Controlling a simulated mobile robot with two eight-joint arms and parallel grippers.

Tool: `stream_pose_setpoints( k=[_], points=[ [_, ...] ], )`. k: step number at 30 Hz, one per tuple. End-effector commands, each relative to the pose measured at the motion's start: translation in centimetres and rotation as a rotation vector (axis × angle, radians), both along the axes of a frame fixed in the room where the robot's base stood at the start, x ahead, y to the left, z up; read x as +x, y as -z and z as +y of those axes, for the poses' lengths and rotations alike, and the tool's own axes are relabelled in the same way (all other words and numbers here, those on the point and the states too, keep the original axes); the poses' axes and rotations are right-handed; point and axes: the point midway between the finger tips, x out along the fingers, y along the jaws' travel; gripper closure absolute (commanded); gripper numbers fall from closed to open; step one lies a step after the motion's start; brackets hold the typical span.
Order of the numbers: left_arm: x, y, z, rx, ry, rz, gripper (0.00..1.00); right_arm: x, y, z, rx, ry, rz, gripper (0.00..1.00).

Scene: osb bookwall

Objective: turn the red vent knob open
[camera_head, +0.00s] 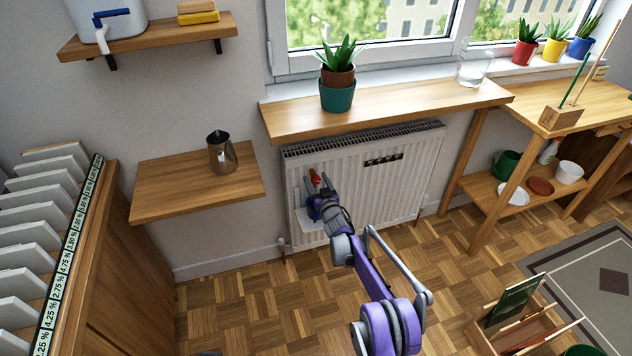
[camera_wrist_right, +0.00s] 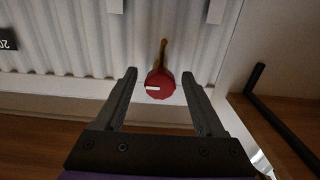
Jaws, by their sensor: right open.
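The red vent knob (camera_wrist_right: 160,84) is on a short brass-coloured stem at the radiator's side, with a white mark on its face. It also shows small and red in the head view (camera_head: 315,178), just beyond my right gripper. My right gripper (camera_wrist_right: 158,80) is open, with one finger on each side of the knob and a visible gap to both. In the head view my right gripper (camera_head: 314,192) is in front of the radiator's left part, partly hidden by my wrist. My left gripper is not in view.
The white radiator (camera_head: 400,185) hangs under a wooden sill shelf (camera_head: 390,108) holding a potted plant (camera_head: 337,90). A wooden shelf (camera_head: 165,190) with a metal pitcher (camera_head: 221,153) is at the left. Parquet floor in front is open; a wooden crate (camera_head: 520,335) stands at lower right.

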Motion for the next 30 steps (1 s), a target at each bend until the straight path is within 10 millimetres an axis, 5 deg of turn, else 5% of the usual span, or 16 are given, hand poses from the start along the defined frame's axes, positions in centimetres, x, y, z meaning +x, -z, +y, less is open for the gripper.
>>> stream_pose_setpoints(
  k=[10, 21, 30],
  points=[
    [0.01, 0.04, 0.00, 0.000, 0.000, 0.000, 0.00, 0.19, -0.06, 0.08, 0.000, 0.000, 0.000, 0.31],
    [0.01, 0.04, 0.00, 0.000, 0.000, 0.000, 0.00, 0.19, -0.06, 0.07, 0.000, 0.000, 0.000, 0.97],
    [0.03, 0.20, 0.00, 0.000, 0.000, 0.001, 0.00, 0.18, -0.01, 0.08, -0.014, 0.000, -0.005, 1.00]
  ],
)
